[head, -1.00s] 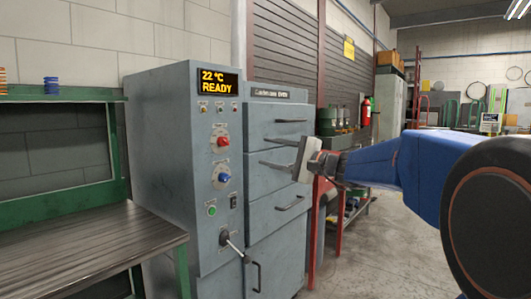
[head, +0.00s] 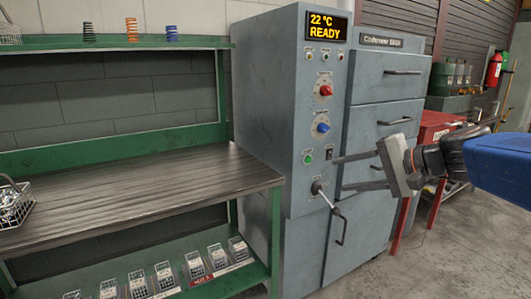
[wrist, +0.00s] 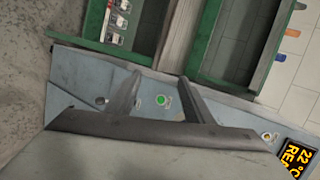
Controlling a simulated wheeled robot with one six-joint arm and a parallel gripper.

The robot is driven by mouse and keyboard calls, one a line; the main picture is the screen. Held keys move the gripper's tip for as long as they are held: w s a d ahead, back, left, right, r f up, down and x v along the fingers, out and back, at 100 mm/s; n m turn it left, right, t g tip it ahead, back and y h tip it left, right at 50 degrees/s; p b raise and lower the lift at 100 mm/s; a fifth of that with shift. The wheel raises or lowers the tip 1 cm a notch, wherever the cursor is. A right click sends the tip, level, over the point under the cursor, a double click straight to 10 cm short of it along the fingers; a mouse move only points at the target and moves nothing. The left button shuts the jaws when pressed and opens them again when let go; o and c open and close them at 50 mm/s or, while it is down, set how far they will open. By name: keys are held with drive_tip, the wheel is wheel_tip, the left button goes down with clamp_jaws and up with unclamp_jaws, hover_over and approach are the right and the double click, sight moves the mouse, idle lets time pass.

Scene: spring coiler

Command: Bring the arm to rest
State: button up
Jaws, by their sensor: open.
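My gripper (head: 340,173) is open and empty, its two fingers apart and pointing left in the head view. It hangs in the air in front of the grey oven (head: 268,112), by the lower drawers. In the wrist view the two fingers of my gripper (wrist: 159,79) stand apart with nothing between them. The oven's control panel with a green button shows beyond them. I cannot tell the exact gap between the fingers and the oven.
A lever (head: 326,198) and a door handle (head: 341,226) stick out of the oven's front. The green workbench (head: 277,235) stands at left, with springs on its upper shelf and wire baskets below. A red stand (head: 438,125) is behind my gripper. The floor at right is clear.

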drive_tip(key=s+f+n+g+h, duration=0.3)
drive_tip(key=s+f+n+h, duration=0.1)
drive_tip(key=s+f, duration=0.85)
drive_tip(key=s+d+f+n+g+h, duration=0.1)
drive_tip(key=s+d+f+n+h, duration=0.3)
drive_tip(key=s+d+f, duration=0.3)
drive_tip(key=s+h, duration=0.1)
drive_tip(key=s, duration=0.1)
drive_tip(key=shift+s+d+f, duration=0.35)
drive_tip(key=shift+s, duration=0.05)
